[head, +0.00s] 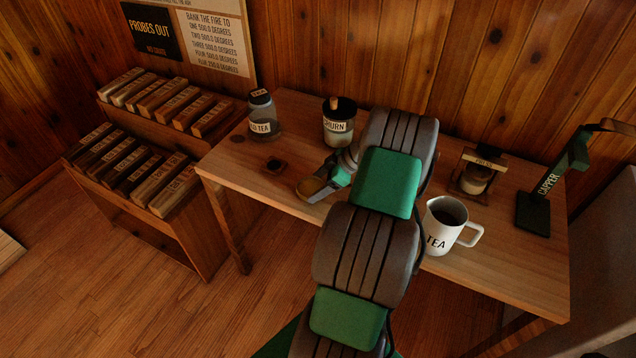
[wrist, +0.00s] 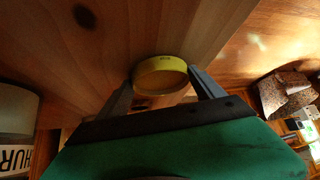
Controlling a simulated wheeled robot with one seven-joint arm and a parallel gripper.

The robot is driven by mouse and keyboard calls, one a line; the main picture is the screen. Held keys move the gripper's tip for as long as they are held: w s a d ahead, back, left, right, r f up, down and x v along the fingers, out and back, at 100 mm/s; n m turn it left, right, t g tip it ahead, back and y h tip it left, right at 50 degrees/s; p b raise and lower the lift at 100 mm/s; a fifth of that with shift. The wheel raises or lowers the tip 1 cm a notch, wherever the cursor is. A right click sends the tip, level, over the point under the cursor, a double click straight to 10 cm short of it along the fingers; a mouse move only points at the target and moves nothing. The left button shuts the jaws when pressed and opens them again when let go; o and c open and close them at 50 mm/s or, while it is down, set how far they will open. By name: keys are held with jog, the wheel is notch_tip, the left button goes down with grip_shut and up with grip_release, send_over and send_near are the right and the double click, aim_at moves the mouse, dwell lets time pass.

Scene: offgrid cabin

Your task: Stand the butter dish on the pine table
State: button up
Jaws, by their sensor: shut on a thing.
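My gripper (head: 325,184) is shut on the butter dish (head: 313,190), a small round dish with a tan face and a yellow rim. The wrist view shows the dish (wrist: 160,74) between my two fingers (wrist: 160,92), its round face tilted toward the camera. The pine table (head: 245,170) runs along the wall, and its bare top also fills much of the wrist view (wrist: 150,30). The dish is over the front left part of the table, close to its front edge. I cannot tell whether it touches the wood. My arm hides the middle of the table.
A tea jar (head: 264,115) and a churn jar (head: 338,122) stand at the back left. A white tea jug (head: 447,228), a small framed device (head: 476,174) and a capper (head: 548,190) stand right. A filled rack (head: 150,150) adjoins the table's left.

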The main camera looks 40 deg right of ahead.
jog(key=shift+f, duration=0.15)
jog(key=o, duration=1.5)
